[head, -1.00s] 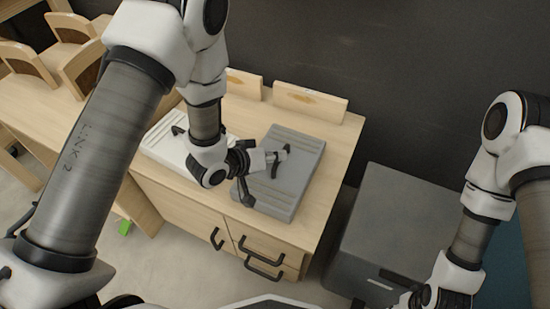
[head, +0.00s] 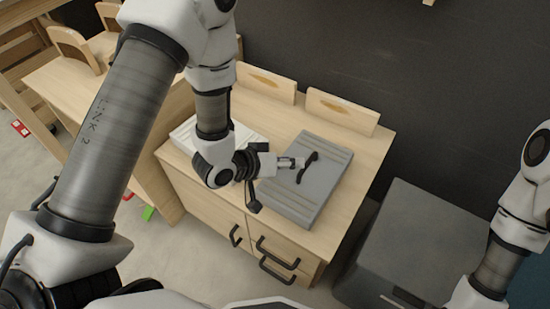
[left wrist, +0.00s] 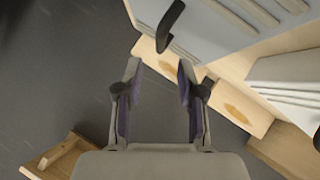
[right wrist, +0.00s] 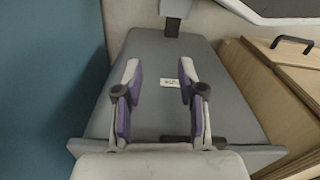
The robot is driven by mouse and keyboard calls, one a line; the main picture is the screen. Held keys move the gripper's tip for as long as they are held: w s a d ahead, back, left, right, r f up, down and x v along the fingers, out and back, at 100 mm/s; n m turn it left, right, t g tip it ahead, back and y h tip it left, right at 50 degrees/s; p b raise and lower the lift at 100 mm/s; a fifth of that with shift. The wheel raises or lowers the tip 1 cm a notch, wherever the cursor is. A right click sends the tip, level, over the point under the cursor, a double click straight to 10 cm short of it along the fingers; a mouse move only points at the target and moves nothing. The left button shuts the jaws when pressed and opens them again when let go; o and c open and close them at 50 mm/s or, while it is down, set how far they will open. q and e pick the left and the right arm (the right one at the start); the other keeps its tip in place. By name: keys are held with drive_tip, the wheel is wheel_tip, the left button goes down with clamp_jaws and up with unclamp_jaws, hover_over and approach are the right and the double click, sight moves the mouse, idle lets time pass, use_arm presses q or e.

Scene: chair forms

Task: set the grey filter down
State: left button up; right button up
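The grey filter (head: 322,190) is a flat, ridged box with a dark handle (head: 308,168) on top. It lies on the wooden cabinet top (head: 352,152), beside a white ridged box (head: 185,135). My left gripper (head: 299,162) is close to the left of the handle. In the left wrist view its fingers (left wrist: 158,82) are spread with nothing between them. The handle (left wrist: 170,25) and part of the filter (left wrist: 215,35) show beyond the fingertips. My right gripper (right wrist: 159,75) is open and empty, facing a grey cabinet (right wrist: 165,100).
The grey cabinet (head: 420,240) stands right of the wooden one, with a gap between. Two wooden boards (head: 340,110) stand along the back edge of the wooden top. Wooden chairs (head: 72,48) are at the upper left. Dark drawer handles (head: 275,252) stick out in front.

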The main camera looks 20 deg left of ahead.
use_arm(q)
drive_tip(key=p+v, duration=0.3)
drive_tip(key=v, duration=0.3)
drive_tip(key=s+a+f+g+y, duration=0.3)
drive_tip(key=s+f+g, duration=0.1)
drive_tip(key=s+f, duration=0.5)
drive_tip(key=s+a+f+g+y, duration=0.3)
drive_tip(key=s+a+f+g, duration=0.1)
drive_tip(key=s+f, duration=0.4)
drive_tip(key=shift+s+a+f+g, duration=0.4)
drive_tip(key=shift+s+g, duration=0.2)
drive_tip(key=shift+s, duration=0.6)
